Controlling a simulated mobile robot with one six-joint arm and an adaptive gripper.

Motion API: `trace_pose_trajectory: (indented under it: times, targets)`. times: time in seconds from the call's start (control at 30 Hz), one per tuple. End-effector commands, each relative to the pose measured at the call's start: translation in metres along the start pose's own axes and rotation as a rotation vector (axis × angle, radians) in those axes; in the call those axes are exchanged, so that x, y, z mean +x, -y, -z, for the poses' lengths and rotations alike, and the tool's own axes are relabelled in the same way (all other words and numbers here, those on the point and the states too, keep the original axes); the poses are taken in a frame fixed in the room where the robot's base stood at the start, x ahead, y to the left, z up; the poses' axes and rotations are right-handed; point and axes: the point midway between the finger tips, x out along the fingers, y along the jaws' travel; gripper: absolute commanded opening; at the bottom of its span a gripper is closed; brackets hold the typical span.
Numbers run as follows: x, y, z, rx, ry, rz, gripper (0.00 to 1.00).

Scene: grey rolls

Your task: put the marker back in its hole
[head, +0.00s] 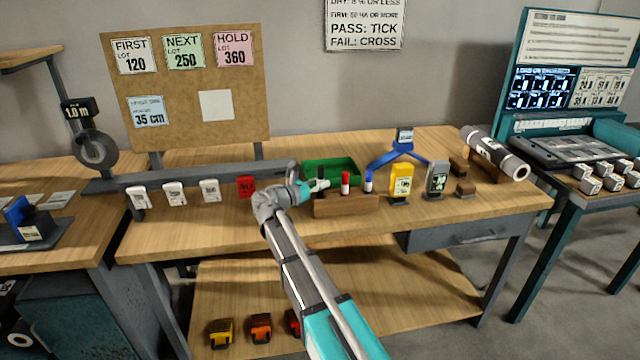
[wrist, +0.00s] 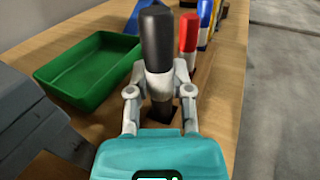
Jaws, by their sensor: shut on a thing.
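A black marker (wrist: 157,38) stands nearly upright between the fingers of my gripper (wrist: 160,82) in the wrist view. The fingers are shut on its pale part, below the black cap. Its lower end is at a dark square hole (wrist: 164,112) in the wooden block; I cannot tell how far into the hole it reaches. In the head view my gripper (head: 312,187) and the black marker (head: 321,175) are at the left end of the wooden block (head: 345,205). A red marker (head: 345,182) and a blue marker (head: 368,183) stand upright in the block.
A green tray (head: 330,170) lies behind the block; it also shows in the wrist view (wrist: 85,72). A yellow device (head: 400,182) and a grey device (head: 437,180) stand to the right. A red tag (head: 246,187) stands to the left. The bench front is mostly clear.

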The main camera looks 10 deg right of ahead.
Motion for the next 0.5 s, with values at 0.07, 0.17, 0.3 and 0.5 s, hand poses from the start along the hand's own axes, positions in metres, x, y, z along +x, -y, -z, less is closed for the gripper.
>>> trace_pose_trajectory:
  times: [0.07,0.17,0.3,0.5]
  targets:
    - [0.0,0.0,0.0024,0.0,0.0,0.0,0.0]
    - [0.0,0.0,0.0041,0.0,0.0,0.0,0.0]
    - [0.0,0.0,0.0066,0.0,0.0,0.0,0.0]
    - [0.0,0.0,0.0101,0.0,0.0,0.0,0.0]
